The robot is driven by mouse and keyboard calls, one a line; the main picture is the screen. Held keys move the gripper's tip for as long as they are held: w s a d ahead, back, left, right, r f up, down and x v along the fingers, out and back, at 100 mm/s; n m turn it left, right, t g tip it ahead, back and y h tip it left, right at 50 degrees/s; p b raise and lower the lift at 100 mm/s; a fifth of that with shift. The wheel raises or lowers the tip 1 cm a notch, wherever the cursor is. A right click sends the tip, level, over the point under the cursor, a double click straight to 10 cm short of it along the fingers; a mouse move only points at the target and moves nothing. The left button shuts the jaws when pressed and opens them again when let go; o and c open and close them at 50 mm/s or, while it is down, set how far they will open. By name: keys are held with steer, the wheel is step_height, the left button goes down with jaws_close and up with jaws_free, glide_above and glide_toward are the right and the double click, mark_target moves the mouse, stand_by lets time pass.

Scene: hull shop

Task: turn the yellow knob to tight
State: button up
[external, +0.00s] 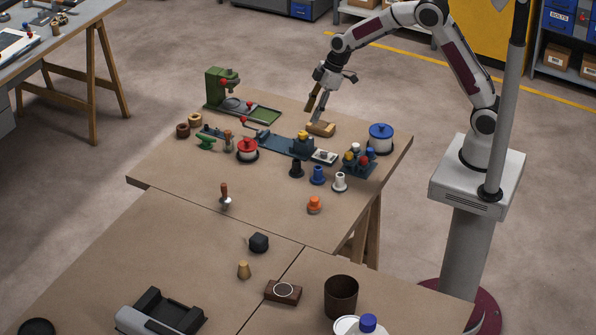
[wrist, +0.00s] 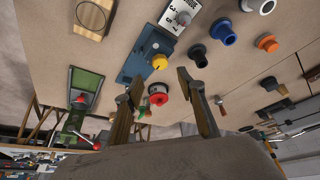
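The yellow knob (wrist: 160,62) sits on a blue fixture (wrist: 146,52) in the wrist view. In the external view, the yellow knob (external: 303,134) is on top of the blue block near the middle of the table. My gripper (external: 317,112) is above the far side of the table, over a wooden block and apart from the knob. In the wrist view, the fingers of my gripper (wrist: 157,86) are spread with nothing between them. The knob lies beyond the fingertips. A white plate (wrist: 181,17) with lettering is beside the fixture; I cannot read it fully.
A wooden block (external: 321,129) lies under my gripper. A red-topped spool (external: 247,149), a blue-topped spool (external: 380,138) and several coloured pegs stand near the fixture. A green press (external: 218,88) is at the far left.

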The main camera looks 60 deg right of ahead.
mark_target(303, 133)
steer(key=shift+f, duration=0.1)
stand_by(0.3)
steer(key=shift+x, duration=3.8)
steer(key=c, duration=1.1)
